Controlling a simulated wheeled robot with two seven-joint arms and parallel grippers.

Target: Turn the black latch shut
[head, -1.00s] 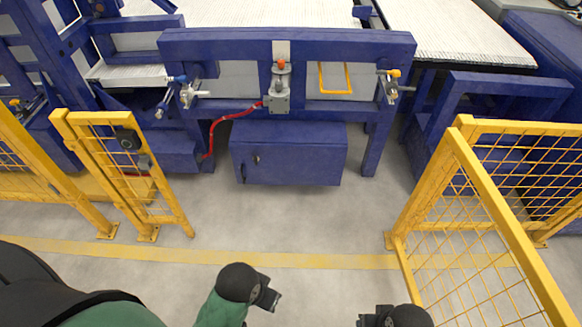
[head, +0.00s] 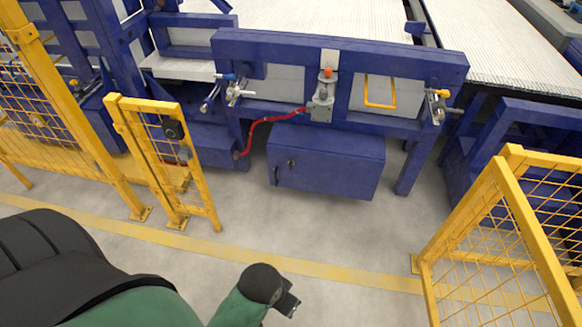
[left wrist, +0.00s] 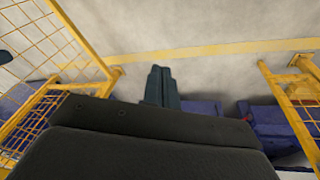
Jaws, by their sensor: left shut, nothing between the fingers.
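A black latch (head: 172,129) is on the narrow yellow gate panel at the left of the head view, with a small grey part just below it. My left arm comes in from the lower left, and its dark end (head: 288,302) is above the floor, well apart from the gate. In the left wrist view my left gripper (left wrist: 160,70) has its fingers together, with nothing between them. It is over bare floor and touches nothing I can see. The latch cannot be clearly made out in the left wrist view. My right gripper is out of view.
Yellow mesh fencing (head: 500,235) stands at the right, and more (head: 60,110) stands at the left. A blue machine frame (head: 340,45) with a blue cabinet (head: 327,160) and a red hose (head: 255,135) is ahead. The grey floor (head: 310,225) between the fences is clear.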

